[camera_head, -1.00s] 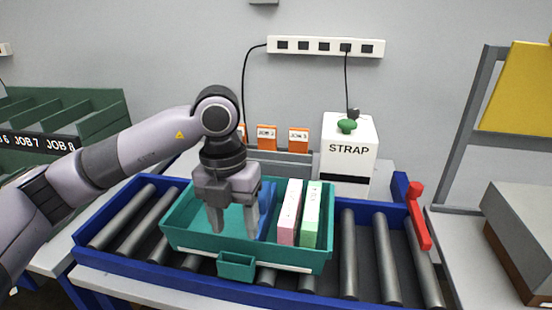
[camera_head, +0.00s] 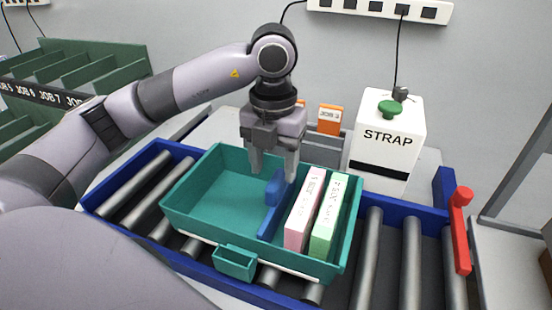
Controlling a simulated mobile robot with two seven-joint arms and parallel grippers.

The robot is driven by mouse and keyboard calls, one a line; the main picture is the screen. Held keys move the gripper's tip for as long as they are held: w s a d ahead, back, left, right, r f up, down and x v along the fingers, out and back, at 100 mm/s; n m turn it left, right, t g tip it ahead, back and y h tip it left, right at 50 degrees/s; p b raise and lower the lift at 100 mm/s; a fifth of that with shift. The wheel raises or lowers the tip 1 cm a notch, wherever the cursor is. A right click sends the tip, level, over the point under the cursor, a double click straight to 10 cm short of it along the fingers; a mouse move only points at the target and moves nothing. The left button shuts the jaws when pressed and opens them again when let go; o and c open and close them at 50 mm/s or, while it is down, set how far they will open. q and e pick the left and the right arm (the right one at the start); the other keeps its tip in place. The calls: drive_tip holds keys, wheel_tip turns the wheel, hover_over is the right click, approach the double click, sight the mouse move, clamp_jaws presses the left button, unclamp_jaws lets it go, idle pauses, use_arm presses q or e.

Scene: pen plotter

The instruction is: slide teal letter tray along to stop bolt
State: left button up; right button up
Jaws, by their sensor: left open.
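The teal letter tray (camera_head: 205,212) sits on the rollers of a blue-sided conveyor. It holds a blue upright divider (camera_head: 270,222) with a raised tab, a pink block (camera_head: 305,210) and a green block (camera_head: 329,217) at its right end. A small teal pocket (camera_head: 235,262) is on its front. The red stop bolt (camera_head: 461,230) stands at the conveyor's right end, apart from the tray with bare rollers between. My left gripper (camera_head: 273,168) is open, fingers pointing down above the tray's back part, one on either side of the blue tab in the picture. I cannot tell whether they touch it.
Bare rollers (camera_head: 368,255) lie right of the tray and others to its left. A white STRAP box (camera_head: 388,140) with a green button stands behind the conveyor, near orange cards (camera_head: 330,120). Green job shelves (camera_head: 75,75) are at the left. A grey post stands at the right.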

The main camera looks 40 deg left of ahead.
sight(274, 182)
use_arm(q)
drive_tip(key=shift+f, duration=3.55)
clamp_jaws()
